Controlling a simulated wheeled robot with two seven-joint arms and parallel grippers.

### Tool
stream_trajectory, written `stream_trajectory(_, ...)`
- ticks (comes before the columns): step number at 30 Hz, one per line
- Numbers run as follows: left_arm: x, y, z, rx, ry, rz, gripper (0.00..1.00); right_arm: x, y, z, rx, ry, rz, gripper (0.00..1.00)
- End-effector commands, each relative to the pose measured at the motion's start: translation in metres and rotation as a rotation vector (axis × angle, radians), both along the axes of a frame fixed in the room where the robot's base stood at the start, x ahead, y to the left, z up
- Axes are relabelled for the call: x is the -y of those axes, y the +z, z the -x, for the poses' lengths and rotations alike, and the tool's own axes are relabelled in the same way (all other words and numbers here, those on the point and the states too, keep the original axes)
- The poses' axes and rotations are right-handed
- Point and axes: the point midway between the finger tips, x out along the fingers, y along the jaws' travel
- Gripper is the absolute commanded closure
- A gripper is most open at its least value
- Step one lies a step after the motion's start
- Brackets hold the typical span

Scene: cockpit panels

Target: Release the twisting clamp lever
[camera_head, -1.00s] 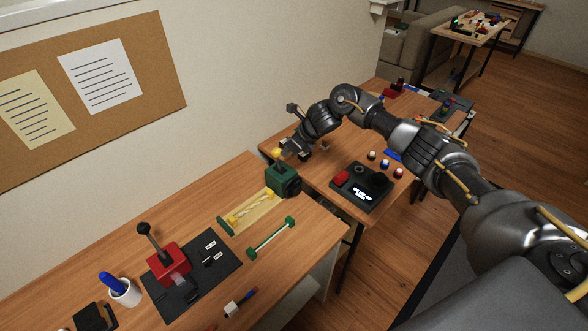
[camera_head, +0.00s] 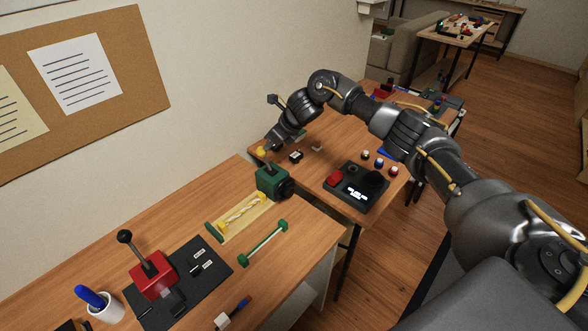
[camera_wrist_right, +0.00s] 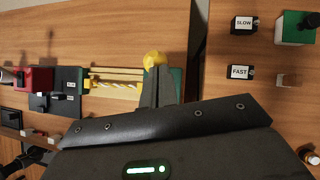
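The green clamp block (camera_head: 272,182) stands at the back right corner of the near wooden table, at the end of a yellow tray (camera_head: 238,217) with a twisted yellow-and-white rod in it. A yellow knob (camera_head: 261,150), seemingly the end of the clamp lever, shows just above the block. My right gripper (camera_head: 268,147) reaches down to this knob. In the wrist view the right fingers (camera_wrist_right: 156,80) are close together, with the yellow knob (camera_wrist_right: 154,59) at their tips; they look shut on it. My left gripper is not in view.
A red lever box (camera_head: 152,280) on a black plate stands at the left. A green-ended bar (camera_head: 263,243) lies in front of the yellow tray. The farther table holds a black control box (camera_head: 355,187) and small blocks, including FAST (camera_wrist_right: 240,72) and SLOW (camera_wrist_right: 244,25).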

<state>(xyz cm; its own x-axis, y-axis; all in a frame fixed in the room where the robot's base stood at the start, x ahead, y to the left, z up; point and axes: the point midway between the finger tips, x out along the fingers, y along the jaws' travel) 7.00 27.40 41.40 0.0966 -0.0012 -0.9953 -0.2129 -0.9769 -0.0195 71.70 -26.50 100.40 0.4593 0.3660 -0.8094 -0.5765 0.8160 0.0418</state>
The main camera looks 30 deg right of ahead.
Motion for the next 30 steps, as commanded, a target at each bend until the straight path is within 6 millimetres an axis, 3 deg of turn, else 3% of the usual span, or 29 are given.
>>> stream_trajectory(10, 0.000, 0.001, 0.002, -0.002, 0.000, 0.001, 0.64, -0.004, 0.005, -0.002, 0.012, 0.002, -0.009, 1.00)
stream_trajectory(17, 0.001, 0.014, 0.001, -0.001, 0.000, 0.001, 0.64, 0.011, 0.022, 0.012, 0.011, 0.007, -0.006, 1.00)
stream_trajectory(19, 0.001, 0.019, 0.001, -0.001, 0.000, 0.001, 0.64, 0.017, 0.029, 0.019, 0.011, 0.010, -0.004, 1.00)
stream_trajectory(21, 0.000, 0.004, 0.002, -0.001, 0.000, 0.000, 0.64, 0.019, 0.041, 0.019, 0.018, 0.012, -0.005, 1.00)
stream_trajectory(30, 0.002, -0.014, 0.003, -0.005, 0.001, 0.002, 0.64, 0.032, 0.097, 0.028, 0.013, 0.015, -0.005, 1.00)
